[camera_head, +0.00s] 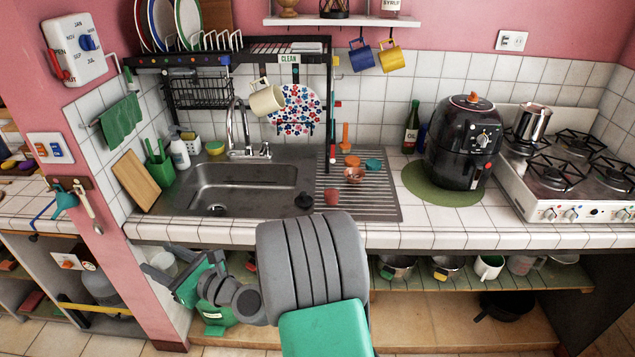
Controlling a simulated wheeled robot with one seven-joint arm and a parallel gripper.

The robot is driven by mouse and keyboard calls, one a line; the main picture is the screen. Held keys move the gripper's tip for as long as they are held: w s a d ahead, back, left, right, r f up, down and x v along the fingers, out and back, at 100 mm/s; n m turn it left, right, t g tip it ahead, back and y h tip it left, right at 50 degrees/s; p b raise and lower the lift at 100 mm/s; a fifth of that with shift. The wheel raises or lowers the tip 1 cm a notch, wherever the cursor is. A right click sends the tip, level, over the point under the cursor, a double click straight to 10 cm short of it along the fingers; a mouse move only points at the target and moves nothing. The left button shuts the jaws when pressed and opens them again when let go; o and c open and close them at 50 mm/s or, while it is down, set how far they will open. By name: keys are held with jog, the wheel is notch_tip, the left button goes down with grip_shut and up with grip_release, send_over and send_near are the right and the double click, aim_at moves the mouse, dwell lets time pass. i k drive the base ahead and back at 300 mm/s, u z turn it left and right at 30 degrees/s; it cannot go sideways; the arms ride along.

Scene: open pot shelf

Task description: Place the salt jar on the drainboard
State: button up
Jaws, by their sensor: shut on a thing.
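My gripper (160,271) is low at the left, in front of the lower shelf and below the counter edge. Its fingers point left and are shut on a pale, whitish jar (163,262), which seems to be the salt jar; no label shows and the fingers partly hide it. The drainboard (383,205) is the ridged metal area right of the sink, up on the counter. Small items stand on it: an orange one (352,161), a teal one (373,165), a copper bowl (354,176) and a dark red one (331,196). Its front right part is bare.
The sink (240,187) is left of the drainboard. A black air fryer (462,145) stands at its right. A dish rack (232,50) with hanging mugs is above. The pink wall end (160,300) is close to my gripper.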

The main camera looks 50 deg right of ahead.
aim_at(380, 202)
jog(key=u, duration=0.05)
jog(key=i, duration=0.7)
jog(key=z, duration=0.75)
jog(key=i, duration=0.55)
jog(key=z, duration=0.6)
